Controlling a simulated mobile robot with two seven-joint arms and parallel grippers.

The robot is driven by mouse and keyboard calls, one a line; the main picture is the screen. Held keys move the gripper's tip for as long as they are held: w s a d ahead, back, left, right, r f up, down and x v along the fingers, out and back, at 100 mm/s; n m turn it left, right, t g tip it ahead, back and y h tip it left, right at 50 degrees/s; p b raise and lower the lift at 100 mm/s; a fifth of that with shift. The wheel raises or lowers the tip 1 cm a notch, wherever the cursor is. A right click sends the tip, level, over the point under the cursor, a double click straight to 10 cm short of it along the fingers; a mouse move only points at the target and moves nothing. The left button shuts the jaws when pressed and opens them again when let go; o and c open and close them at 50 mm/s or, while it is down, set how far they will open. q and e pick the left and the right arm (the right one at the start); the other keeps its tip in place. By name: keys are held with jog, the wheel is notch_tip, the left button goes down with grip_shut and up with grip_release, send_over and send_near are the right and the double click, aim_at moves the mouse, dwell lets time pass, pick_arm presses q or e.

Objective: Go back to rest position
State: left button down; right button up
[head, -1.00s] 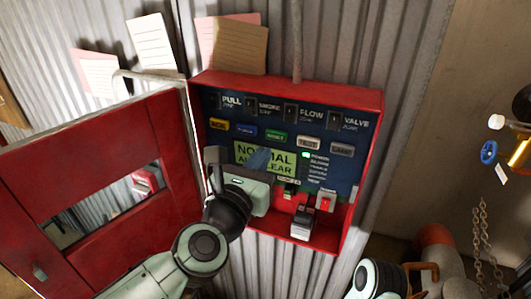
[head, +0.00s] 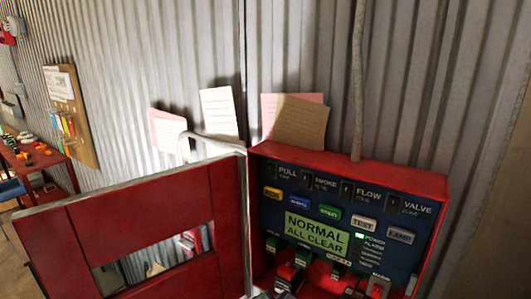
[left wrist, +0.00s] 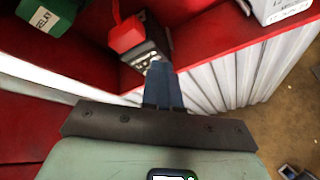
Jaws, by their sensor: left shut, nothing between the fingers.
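The left gripper (left wrist: 163,85) shows in the left wrist view with its blue-grey fingers together and nothing between them. Its fingertips are close to a small dark switch block (left wrist: 148,45) with a red cover inside the red cabinet. I cannot tell whether they touch. In the head view the open red panel (head: 350,165) has a screen (head: 317,233) reading NORMAL ALL CLEAR. At most a sliver of my left gripper shows at the bottom edge there. My right gripper is not in view.
The cabinet's red door (head: 150,215) stands open to the left. A conduit (head: 358,80) runs up the corrugated wall (head: 300,45). Paper notes (head: 300,118) are on the wall above. A red table (head: 38,155) and a board (head: 70,115) stand far left.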

pick_arm(q)
jog(key=s+a+f+m+g+y, duration=0.1)
jog(key=s+a+f+m+g, duration=0.2)
jog(key=f, duration=0.7)
jog(key=s+a+f+m+g+y, duration=0.1)
jog(key=s+a+f+m, duration=0.3)
jog(key=f, duration=0.6)
jog(key=s+a+f+m+g+y, duration=0.1)
jog(key=s+a+f+m+g, duration=0.15)
jog(key=a+f, duration=0.45)
jog(key=s+a+f+m+g, duration=0.1)
jog(key=s+f+m+g, duration=0.1)
jog(key=s+f, duration=0.3)
jog(key=s+a+f+m+g, duration=0.1)
jog(key=s+f, duration=0.4)
jog(key=s, duration=0.6)
jog(key=s+a+f+m+g, duration=0.1)
jog(key=s+f+m+g, duration=0.2)
jog(key=s, duration=0.6)
notch_tip(320, 180, down, 3)
jog(key=shift+r+m+h, duration=0.1)
jog(key=shift+m+h, duration=0.2)
jog(key=shift+m, duration=0.85)
